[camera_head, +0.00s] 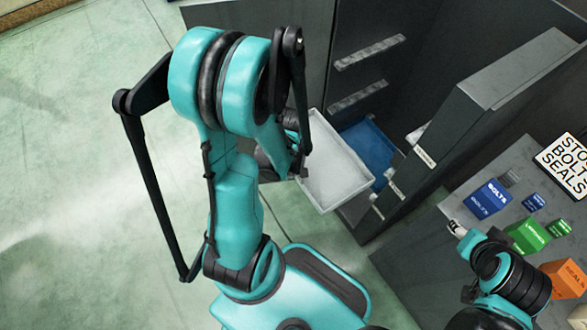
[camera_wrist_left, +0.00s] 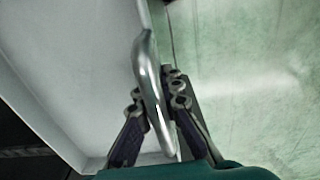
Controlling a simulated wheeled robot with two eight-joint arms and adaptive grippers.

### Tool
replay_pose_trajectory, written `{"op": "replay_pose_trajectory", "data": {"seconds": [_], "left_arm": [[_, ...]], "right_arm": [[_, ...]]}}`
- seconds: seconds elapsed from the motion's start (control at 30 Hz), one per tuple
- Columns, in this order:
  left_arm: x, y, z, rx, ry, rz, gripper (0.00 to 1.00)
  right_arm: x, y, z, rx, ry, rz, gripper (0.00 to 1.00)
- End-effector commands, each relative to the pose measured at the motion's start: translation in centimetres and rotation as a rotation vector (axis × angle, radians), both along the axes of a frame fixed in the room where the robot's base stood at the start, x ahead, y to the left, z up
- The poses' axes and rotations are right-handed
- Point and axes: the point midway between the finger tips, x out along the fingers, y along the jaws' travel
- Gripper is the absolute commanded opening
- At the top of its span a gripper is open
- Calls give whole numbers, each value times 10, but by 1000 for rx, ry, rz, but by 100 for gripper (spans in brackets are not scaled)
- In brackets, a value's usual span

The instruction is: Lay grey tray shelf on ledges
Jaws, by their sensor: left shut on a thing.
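The grey tray shelf (camera_head: 338,172) is a shallow, pale tray with a raised rim, held at the opening of the dark cabinet. My left gripper (camera_head: 299,168) is at its left edge, partly hidden by my arm. In the left wrist view, my left gripper (camera_wrist_left: 158,100) is shut on the tray's curved metal handle, and the tray (camera_wrist_left: 75,75) fills the left side. Two ledges, an upper one (camera_head: 370,52) and a lower one (camera_head: 357,96), run along the cabinet's inner wall. My right gripper (camera_head: 457,229) is at the lower right; its fingers are too small to read.
A blue tray (camera_head: 370,148) sits in the cabinet behind and below the grey one. The cabinet's open door or side panel (camera_head: 480,120) stands right. Green floor (camera_head: 70,200) is clear at left.

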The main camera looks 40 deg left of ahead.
Motion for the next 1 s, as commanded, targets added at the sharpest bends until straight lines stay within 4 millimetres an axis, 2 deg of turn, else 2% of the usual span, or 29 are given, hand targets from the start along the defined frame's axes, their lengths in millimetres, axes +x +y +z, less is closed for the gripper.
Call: {"op": "replay_pose_trajectory", "data": {"seconds": [1.0], "left_arm": [[91, -33, -1, 0, 0, -1, 0]], "right_arm": [[0, 0, -5, 0, 0, 0, 50]]}}
